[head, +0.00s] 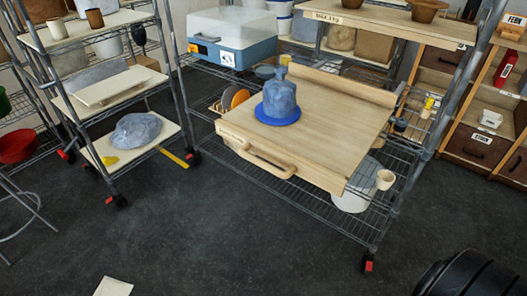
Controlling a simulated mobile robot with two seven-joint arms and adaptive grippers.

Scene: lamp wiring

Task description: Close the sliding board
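The sliding board (335,130) is a wide, pale wooden board on the wire rack in the middle of the head view. It juts forward from the rack, with a raised strip along its back edge. A wooden bar handle (258,158) is fixed to its front edge, which faces me. A blue-grey, bottle-like lump (280,97) stands upright on a blue disc (277,115) on the board. Neither of my grippers is in view, and nothing is seen touching the handle.
A wire shelf (305,195) below the board holds a white bucket (350,197). A blue-and-white machine (232,45) stands behind at the left. Another rack (105,90) stands left. The dark floor (200,235) in front is mostly clear, with a black rounded object (475,277) at lower right.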

